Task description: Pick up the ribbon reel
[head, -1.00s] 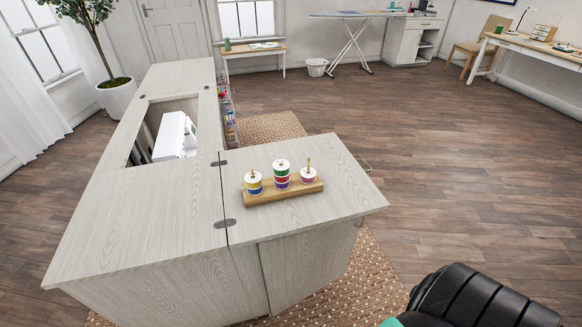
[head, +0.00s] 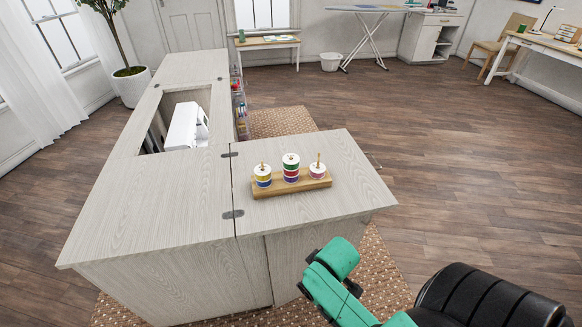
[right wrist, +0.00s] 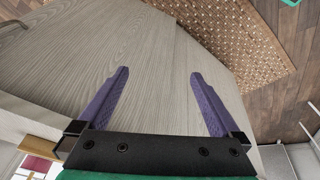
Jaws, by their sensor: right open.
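Ribbon reels stand on the pegs of a wooden stand (head: 292,187) on the cabinet's right-hand top in the head view. The left stack (head: 263,176) shows blue and yellow, the middle stack (head: 291,168) is tallest with green and red, and the right reel (head: 317,171) is low and pinkish. I cannot tell which one the task means. In the right wrist view my right gripper (right wrist: 157,80) is open and empty, its two purple fingers spread before the grey wood-grain cabinet surface. My green right arm is at the bottom of the head view. My left gripper is not seen.
The L-shaped cabinet (head: 150,215) has a well with a white sewing machine (head: 187,127). Bare top surrounds the reel stand. A woven rug (head: 375,275) lies beside the cabinet, and open floor spreads to the right. A worktable (head: 550,47) and ironing board (head: 372,9) stand far off.

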